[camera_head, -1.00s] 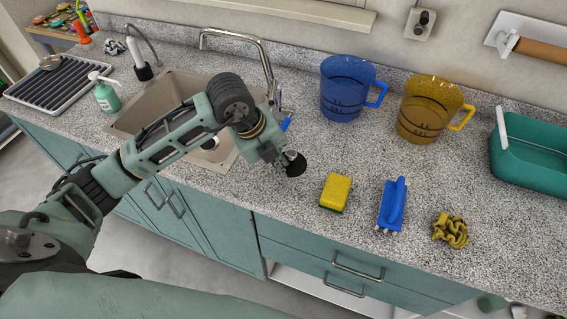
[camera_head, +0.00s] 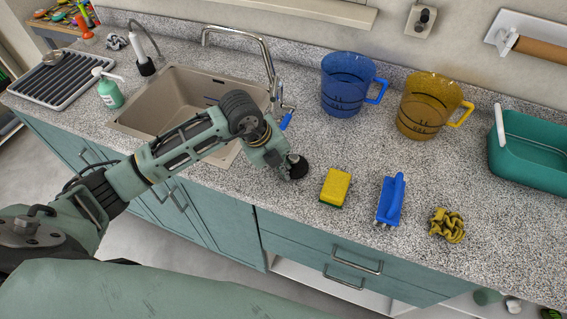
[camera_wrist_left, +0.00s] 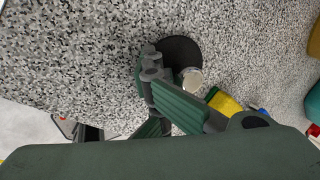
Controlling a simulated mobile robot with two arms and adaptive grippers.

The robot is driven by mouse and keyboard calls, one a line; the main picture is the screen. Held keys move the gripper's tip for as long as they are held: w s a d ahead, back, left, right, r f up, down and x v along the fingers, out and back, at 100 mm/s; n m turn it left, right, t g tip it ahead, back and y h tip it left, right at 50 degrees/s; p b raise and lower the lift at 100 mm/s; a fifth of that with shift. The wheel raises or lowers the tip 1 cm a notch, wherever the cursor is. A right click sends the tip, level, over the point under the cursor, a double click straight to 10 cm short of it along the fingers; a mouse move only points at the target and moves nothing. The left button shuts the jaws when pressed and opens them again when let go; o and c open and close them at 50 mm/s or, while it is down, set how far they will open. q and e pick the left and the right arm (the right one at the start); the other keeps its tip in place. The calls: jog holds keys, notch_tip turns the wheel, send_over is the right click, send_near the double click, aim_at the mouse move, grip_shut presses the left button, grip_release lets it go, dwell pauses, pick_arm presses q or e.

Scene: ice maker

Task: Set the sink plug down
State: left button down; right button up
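The sink plug (camera_head: 297,167), a black disc, is at the tip of my left gripper (camera_head: 284,160), over the counter left of the yellow sponge. In the left wrist view, the plug (camera_wrist_left: 182,52) shows as a dark round disc with a shiny metal knob. There my left gripper (camera_wrist_left: 152,68) has its green-padded fingers closed together at the disc's left edge. The plug is very low over the speckled counter (camera_head: 330,235); I cannot tell whether it touches. The sink (camera_head: 180,95) lies to the left. My right gripper is not in view.
The yellow sponge (camera_head: 335,186), a blue brush (camera_head: 391,200) and a crumpled yellow cloth (camera_head: 447,225) lie right of the plug. A blue jug (camera_head: 345,88) and an amber jug (camera_head: 424,108) stand behind. A teal tub (camera_head: 535,155) is far right. Counter around the plug is bare.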

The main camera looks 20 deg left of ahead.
pick_arm(q)
jog(key=c, duration=2.5)
grip_release()
jog(key=shift+s, duration=0.1)
jog(key=o, duration=0.5)
jog(key=shift+f, duration=0.1)
jog(key=shift+r, duration=0.3)
jog(key=shift+a+r, duration=0.1)
jog(key=shift+r, duration=0.25)
jog(key=b+v, duration=0.2)
jog(key=v, duration=0.9)
